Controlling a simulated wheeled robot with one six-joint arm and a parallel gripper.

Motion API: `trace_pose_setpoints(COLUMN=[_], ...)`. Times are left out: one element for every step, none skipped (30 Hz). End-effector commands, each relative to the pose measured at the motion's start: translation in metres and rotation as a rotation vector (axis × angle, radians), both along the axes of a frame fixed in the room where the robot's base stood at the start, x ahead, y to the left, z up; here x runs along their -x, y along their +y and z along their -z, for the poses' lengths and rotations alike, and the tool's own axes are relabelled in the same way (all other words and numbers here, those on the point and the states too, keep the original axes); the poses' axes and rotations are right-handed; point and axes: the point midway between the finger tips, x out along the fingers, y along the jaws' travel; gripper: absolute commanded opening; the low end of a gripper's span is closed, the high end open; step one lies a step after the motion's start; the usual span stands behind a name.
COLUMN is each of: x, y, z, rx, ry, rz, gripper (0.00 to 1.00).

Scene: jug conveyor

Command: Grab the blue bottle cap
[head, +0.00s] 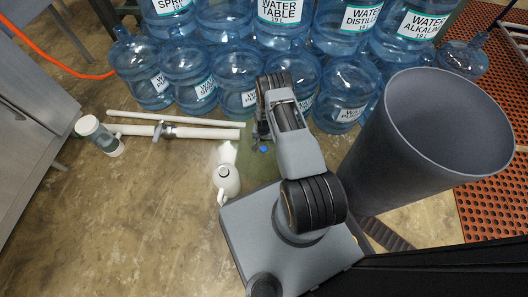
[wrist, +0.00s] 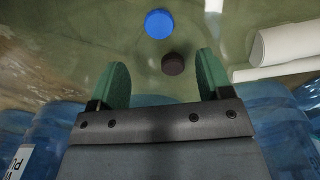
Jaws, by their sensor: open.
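The blue bottle cap (wrist: 158,23) lies on the floor at the top middle of the wrist view, beyond my fingertips. It also shows in the head view (head: 263,150) as a small blue spot just below my gripper (head: 262,138). My gripper (wrist: 162,80) is open, with a green finger at each side and nothing held between them. A dark brown cap (wrist: 173,64) lies on the floor, seen between the fingers and closer to them than the blue cap.
Several large blue water jugs (head: 188,65) stand stacked at the back. A white jug (head: 226,182) stands beside my base. A big grey bin (head: 385,165) stands at right. Floor at left front is clear.

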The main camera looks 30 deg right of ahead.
Motion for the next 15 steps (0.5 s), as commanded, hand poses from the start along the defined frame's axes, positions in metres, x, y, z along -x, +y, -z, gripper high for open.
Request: trace_pose_setpoints(x=[0.000,0.001,0.000,0.000,0.000,0.000,0.000,0.000,0.000,0.000,0.000,0.000,0.000,0.000,0.000], y=[0.000,0.000,0.000,0.000,0.000,0.000,0.000,0.000,0.000,0.000,0.000,0.000,0.000,0.000,0.000], z=[0.013,0.018,0.022,0.026,0.028,0.032,0.033,0.035,0.036,0.036,0.037,0.038,0.039,0.040,0.043], rx=[-0.001,-0.001,-0.001,0.000,0.000,-0.001,-0.001,-0.001,0.000,0.000,0.000,0.000,0.000,0.000,0.000], ry=[0.001,0.001,0.001,0.000,0.000,0.001,0.001,0.001,0.000,0.000,0.000,0.000,0.000,0.000,0.000], rz=[0.000,-0.001,-0.001,-0.001,-0.001,-0.001,-0.001,-0.001,-0.001,-0.001,-0.001,-0.001,-0.001,-0.001,-0.001], gripper=[0.72,0.72,0.72,0.72,0.72,0.72,0.72,0.72,0.72,0.72,0.72,0.72,0.72,0.72,0.72])
